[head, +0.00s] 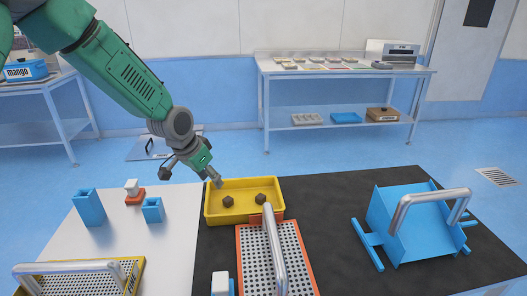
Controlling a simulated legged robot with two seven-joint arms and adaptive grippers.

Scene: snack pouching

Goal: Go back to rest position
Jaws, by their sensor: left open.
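My left arm comes in from the top left, and its green and grey left gripper (192,178) hangs above the back left corner of the yellow tray (230,216). Its fingers are spread apart, one to the left and one by the tray's edge, with nothing seen between them. The tray holds two small brown pieces (228,201) on its floor, apart from the gripper. My right gripper is not in view.
A perforated orange-rimmed tray (243,259) with a metal handle stands in front of the yellow tray. A blue holder (408,238) with a handle is at right. Two blue cups (90,208) and a yellow-rimmed perforated tray (133,278) are at left. Dark table space (330,215) is free between.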

